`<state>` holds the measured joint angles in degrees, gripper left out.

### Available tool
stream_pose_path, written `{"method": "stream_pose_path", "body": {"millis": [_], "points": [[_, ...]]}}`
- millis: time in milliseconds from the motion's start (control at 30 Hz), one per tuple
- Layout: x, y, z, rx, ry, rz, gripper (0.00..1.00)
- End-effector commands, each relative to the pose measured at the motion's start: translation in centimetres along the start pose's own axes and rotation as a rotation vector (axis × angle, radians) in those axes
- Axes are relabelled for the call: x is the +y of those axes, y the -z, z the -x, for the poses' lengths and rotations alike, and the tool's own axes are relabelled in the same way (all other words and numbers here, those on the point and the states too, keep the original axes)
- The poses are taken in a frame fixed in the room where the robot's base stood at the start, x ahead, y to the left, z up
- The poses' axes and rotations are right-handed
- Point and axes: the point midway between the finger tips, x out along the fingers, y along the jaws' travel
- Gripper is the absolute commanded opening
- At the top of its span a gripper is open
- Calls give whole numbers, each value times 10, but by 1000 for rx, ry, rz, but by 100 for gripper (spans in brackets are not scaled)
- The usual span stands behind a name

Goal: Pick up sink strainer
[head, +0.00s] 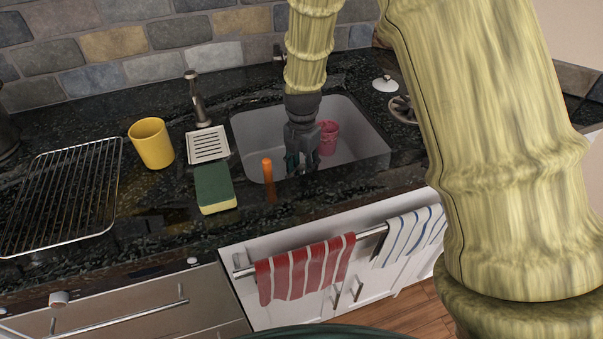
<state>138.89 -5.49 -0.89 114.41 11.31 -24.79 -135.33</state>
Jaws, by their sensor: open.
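I cannot say for sure which thing is the sink strainer. A small pale disc with a knob (385,83) lies on the dark counter right of the sink, partly beside my arm. My gripper (303,165) points down over the front part of the grey sink (364,150), left of a pink cup (328,138) inside it. The fingers look apart, and I see nothing clearly held between them. A small dark teal patch shows at the left finger; I cannot tell what it is. My arm hides part of the sink's back and the counter to the right.
An orange upright object (268,172) stands close left of my gripper. Further left are a green and yellow sponge (214,188), a white slotted dish (207,145), a yellow cup (151,143) and a wire rack (62,195). Striped towels (305,272) hang on the front rail.

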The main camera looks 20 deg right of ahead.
Motion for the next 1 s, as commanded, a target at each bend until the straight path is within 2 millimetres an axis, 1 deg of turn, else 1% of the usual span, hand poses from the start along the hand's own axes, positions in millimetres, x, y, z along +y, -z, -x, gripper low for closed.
{"method": "stream_pose_path", "body": {"millis": [100,133,267,300,367,767,867,1000], "points": [[0,0,0,0,0,0,43],[0,0,0,0,0,0,41],[0,0,0,0,0,0,17],[0,0,0,0,0,0,10],[0,0,0,0,0,0,0],[0,0,2,0,0,0,0],[0,0,8,1,0,0,0],[1,0,26,-1,-3,1,0]]}}
